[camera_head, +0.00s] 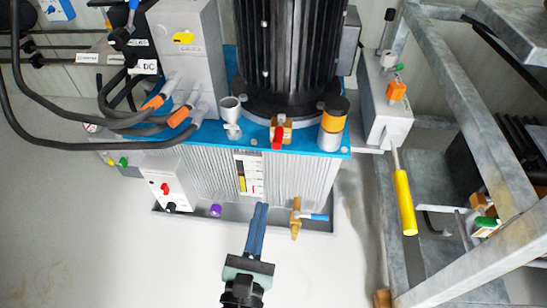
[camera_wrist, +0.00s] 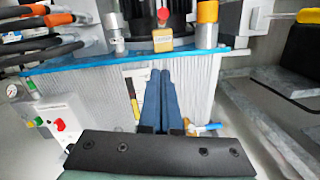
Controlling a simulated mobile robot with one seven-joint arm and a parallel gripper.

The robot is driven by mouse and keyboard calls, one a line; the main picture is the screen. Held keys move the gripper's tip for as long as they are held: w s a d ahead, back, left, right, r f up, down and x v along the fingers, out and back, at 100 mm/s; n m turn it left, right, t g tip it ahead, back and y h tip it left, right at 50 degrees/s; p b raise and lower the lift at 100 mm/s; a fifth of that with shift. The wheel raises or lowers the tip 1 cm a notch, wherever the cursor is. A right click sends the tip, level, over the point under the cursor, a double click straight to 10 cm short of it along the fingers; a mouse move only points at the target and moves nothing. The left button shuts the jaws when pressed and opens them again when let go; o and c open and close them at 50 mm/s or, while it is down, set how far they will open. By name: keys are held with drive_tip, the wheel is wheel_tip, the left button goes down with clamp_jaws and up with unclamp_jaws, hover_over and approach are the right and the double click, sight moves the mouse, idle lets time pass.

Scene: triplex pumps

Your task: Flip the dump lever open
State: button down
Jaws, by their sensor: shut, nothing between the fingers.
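My gripper (camera_head: 262,207) has two long blue fingers pressed together and empty, in front of the grey ribbed tank. In the wrist view the gripper (camera_wrist: 160,74) points at the tank's front, its tips just below the blue top edge. No label marks the dump lever. A red-handled brass valve (camera_head: 279,134) stands on the blue top, above the fingertips; the wrist view shows this valve (camera_wrist: 163,32) too. A brass valve with a blue lever (camera_head: 318,217) sits low on the tank, right of the fingers; in the wrist view the blue lever (camera_wrist: 211,127) is partly hidden.
A yellow-handled bar (camera_head: 404,202) slants down from a grey box at the right, beside a metal frame (camera_head: 470,120). A white box with buttons (camera_head: 166,184) is left of the fingers. Black hoses (camera_head: 90,125) cross the upper left. The floor in front is clear.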

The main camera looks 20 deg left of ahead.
sight(279, 132)
drive_tip(key=shift+w, duration=0.1)
drive_tip(key=w+a+r+p, duration=0.1)
drive_tip(key=w+r+p, duration=0.2)
drive_tip(key=w, duration=0.7)
drive_tip(key=shift+w+a+r, duration=0.2)
drive_tip(key=shift+a+r, duration=0.15)
drive_tip(key=shift+r, duration=0.45)
drive_tip(key=shift+r+p, duration=0.1)
drive_tip(key=shift+p, duration=0.45)
drive_tip(key=g+p, duration=0.1)
drive_tip(key=p, duration=0.3)
drive_tip(key=shift+w+a+r+p, duration=0.1)
drive_tip(key=shift+w+r+p, duration=0.1)
drive_tip(key=shift+p, duration=0.1)
